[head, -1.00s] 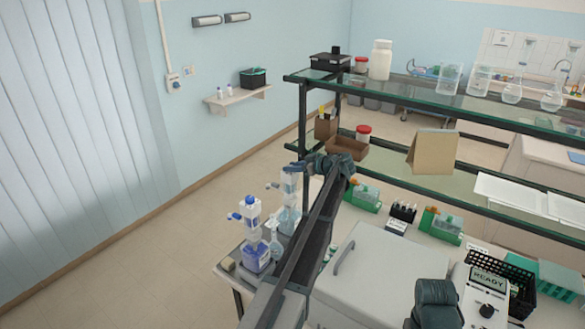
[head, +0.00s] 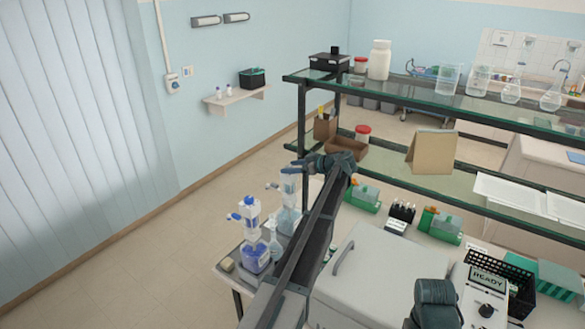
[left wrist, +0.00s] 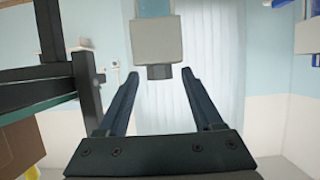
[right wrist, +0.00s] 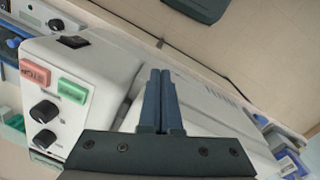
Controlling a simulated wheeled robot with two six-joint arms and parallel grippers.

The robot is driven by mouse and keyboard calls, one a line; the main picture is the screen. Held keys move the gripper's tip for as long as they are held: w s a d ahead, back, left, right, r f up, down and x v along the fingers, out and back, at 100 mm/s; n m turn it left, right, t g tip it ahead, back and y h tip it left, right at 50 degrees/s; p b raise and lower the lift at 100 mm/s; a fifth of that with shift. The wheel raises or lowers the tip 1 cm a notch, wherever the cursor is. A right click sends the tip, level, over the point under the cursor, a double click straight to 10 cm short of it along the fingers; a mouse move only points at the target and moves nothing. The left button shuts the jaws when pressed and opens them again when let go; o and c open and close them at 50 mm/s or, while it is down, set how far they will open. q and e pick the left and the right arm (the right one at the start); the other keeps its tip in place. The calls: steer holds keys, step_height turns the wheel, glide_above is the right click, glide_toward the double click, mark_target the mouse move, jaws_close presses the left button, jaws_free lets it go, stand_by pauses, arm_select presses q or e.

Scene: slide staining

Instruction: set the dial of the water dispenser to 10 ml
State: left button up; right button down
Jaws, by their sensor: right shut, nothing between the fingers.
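Two bottle-top dispensers stand on a tray at the left of the bench in the head view. The nearer bottle (head: 256,258) holds blue-violet liquid. The farther bottle (head: 287,221) looks pale and is probably the water dispenser; its label is not readable. My left gripper (head: 297,167) is at the top of the farther dispenser. In the left wrist view my left gripper (left wrist: 158,76) is open, with a grey dispenser body (left wrist: 158,42) ahead and its dark dial (left wrist: 159,72) between the fingertips, no contact visible. The dial's setting is not readable. My right gripper (right wrist: 160,74) is shut and empty.
A shelf rack with a dark post (left wrist: 87,95) stands close beside my left gripper. The blue-topped dispenser (left wrist: 306,28) is at the right of that view. A white machine with knobs (right wrist: 75,90) is under my right gripper.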

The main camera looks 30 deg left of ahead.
arm_select(q)
steer(key=w+p+v, duration=0.1)
steer(key=p+v, duration=0.4)
steer(key=v, duration=0.8)
steer(key=shift+s+d, duration=0.4)
steer(key=shift+s, duration=0.05)
steer(key=shift+r, duration=0.1)
